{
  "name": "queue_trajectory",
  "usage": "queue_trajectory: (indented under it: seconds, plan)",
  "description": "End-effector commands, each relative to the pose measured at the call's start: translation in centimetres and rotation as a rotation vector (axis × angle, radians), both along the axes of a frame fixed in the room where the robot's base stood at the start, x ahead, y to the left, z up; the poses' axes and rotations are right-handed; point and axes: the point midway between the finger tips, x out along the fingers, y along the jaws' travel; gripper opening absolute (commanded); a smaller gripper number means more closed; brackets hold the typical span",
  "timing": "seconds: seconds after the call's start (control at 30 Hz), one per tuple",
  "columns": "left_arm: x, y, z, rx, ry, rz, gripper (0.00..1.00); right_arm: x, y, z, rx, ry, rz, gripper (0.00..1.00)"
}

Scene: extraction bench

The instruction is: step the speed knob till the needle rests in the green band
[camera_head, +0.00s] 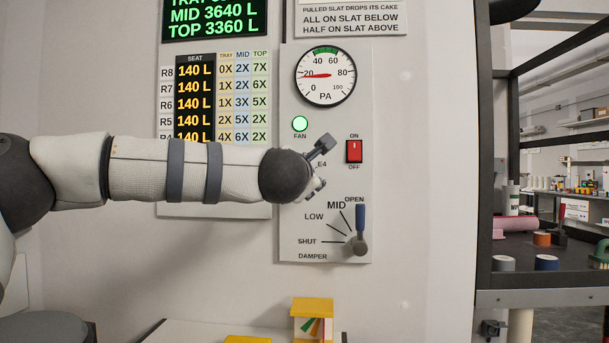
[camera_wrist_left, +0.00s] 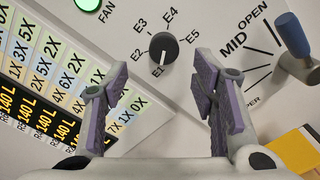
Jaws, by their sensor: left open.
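The round pressure gauge (camera_head: 325,76) is at the top of the grey panel. Its red needle points left, near the 20 mark, and its green band lies at the top between about 40 and 60. The dark speed knob (camera_wrist_left: 163,48) shows in the left wrist view, ringed by labels E1 to E5; its pointer seems to face E1. In the head view my arm hides it. My left gripper (camera_head: 319,167) is in front of the panel. In the left wrist view its fingers (camera_wrist_left: 160,92) are spread and empty, with the knob just beyond their tips, apart from them.
A red switch (camera_head: 354,151) and a green fan lamp (camera_head: 300,124) flank the gripper. The blue-handled damper lever (camera_head: 361,218) stands below right, pointing up near OPEN. A yellow-topped box (camera_head: 313,308) is on the bench below. A shelf rack (camera_head: 540,288) stands at right.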

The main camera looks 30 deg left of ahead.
Motion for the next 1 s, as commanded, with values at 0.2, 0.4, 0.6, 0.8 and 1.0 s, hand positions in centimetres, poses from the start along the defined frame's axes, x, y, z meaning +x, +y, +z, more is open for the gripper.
queue_trajectory:
  seconds: [0.2,0.4,0.6,0.8,1.0]
  plan:
    - [4.7,1.7,-1.0,0.001,0.012,0.0,0.53,-1.3,0.0,-1.3,0.0,0.05,0.0,0.0]
    - [5.8,2.3,-0.5,0.002,0.006,-0.002,0.53,-1.5,0.0,-1.4,0.0,0.055,0.0,0.0]
    - [5.8,2.3,-0.4,0.003,0.004,-0.003,0.53,-1.4,0.0,-1.3,0.0,0.053,0.0,0.0]
    - [5.7,2.3,-0.4,0.002,0.005,-0.002,0.07,-1.4,0.0,-1.3,0.0,0.053,0.0,0.0]
    - [5.7,2.3,-0.3,0.006,0.006,-0.001,0.05,-1.3,0.0,-1.3,0.0,0.051,0.0,0.0]
